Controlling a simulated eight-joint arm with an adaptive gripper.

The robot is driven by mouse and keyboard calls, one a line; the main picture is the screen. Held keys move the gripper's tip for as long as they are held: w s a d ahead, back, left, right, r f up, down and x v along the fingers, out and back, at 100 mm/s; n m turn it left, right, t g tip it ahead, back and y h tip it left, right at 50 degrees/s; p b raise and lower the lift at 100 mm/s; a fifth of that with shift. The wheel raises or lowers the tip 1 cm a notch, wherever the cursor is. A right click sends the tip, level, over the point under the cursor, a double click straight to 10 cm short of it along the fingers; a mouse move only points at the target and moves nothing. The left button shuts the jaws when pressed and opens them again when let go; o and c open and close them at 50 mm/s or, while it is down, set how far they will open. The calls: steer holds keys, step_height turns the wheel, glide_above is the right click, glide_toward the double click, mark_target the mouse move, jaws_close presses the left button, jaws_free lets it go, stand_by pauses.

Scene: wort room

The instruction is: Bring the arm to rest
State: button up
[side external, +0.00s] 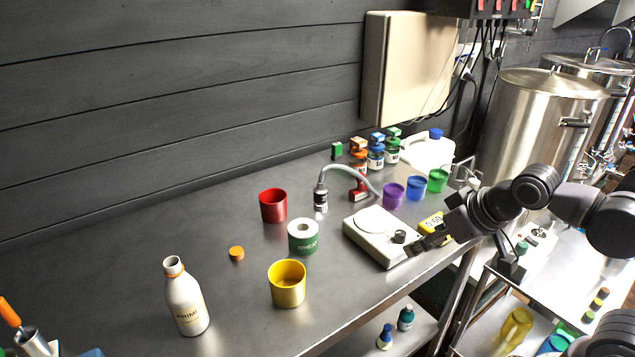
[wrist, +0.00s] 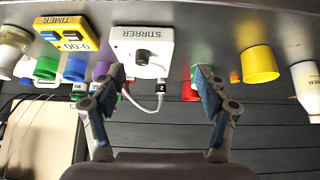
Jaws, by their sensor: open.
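My gripper (side external: 428,243) is at the front right of the bench, by the white stirrer (side external: 385,236) and the yellow timer (side external: 432,223). In the wrist view my gripper (wrist: 160,88) has its two fingers spread wide with nothing held between them. In the side view I cannot tell whether the fingers touch the stirrer.
A red cup (side external: 273,206), wheat tub (side external: 303,237), yellow cup (side external: 287,284), orange cap (side external: 236,253) and white bottle (side external: 185,298) stand left of the stirrer. Purple (side external: 392,196), blue (side external: 416,188) and green (side external: 438,181) cups stand behind.

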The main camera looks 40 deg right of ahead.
steer(key=shift+s+d+f, duration=0.1)
steer(key=shift+s+d, duration=0.3)
steer(key=shift+s, duration=0.25)
